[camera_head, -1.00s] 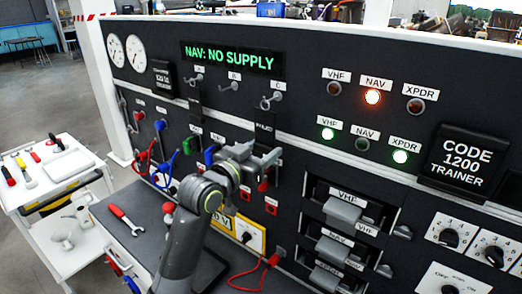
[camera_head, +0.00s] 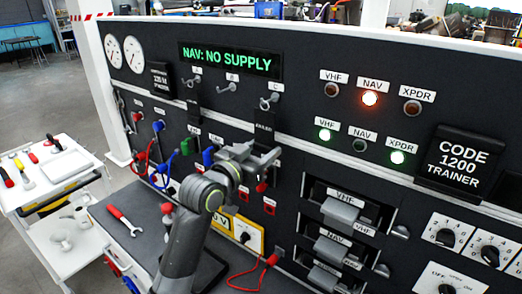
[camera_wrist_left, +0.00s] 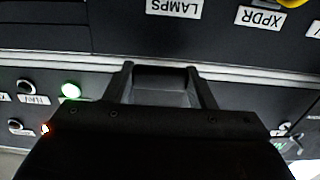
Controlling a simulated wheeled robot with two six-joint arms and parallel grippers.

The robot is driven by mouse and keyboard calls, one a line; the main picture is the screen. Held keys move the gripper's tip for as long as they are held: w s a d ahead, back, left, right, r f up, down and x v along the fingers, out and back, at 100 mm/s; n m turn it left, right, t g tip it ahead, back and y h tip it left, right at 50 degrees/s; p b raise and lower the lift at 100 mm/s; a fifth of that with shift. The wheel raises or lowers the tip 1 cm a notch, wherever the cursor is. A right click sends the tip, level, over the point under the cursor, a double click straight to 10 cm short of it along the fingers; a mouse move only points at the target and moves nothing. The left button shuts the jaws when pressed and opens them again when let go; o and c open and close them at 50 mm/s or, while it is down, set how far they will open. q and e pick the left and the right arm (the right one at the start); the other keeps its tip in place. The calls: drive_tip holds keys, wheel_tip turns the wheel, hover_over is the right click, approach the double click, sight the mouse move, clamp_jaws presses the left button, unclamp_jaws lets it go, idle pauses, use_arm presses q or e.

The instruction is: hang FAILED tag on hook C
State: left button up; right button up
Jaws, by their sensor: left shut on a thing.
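Hook C (camera_head: 269,101) is a small metal hook under the C label on the black panel. A dark tag (camera_head: 265,134) with small pale lettering, too small to read surely, shows upright just below hook C. My left gripper (camera_head: 266,158) is shut on this tag at its lower end, in front of the panel. I cannot tell whether the tag's top touches the hook. In the left wrist view, a dark grey piece (camera_wrist_left: 160,78) lies between the gripper's two fingers; hook C is not visible there. My right gripper is not in view.
Hook A (camera_head: 190,82) and hook B (camera_head: 227,88) are left of hook C; a dark strip hangs below hook A. The display (camera_head: 230,59) reads NAV: NO SUPPLY. Red, blue and green plugs and leads crowd the panel's lower left. A red wrench (camera_head: 124,220) lies on the bench.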

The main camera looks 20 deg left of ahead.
use_arm(q)
drive_tip(key=shift+w, duration=0.1)
drive_tip(key=o, duration=1.4)
drive_tip(key=shift+o, duration=1.1)
drive_tip(key=shift+p+v, duration=0.5)
drive_tip(key=shift+v, duration=0.5)
drive_tip(key=p+v, duration=0.1)
drive_tip(key=v, duration=0.4)
drive_tip(key=shift+r+p, duration=0.1)
drive_tip(key=shift+p, duration=0.2)
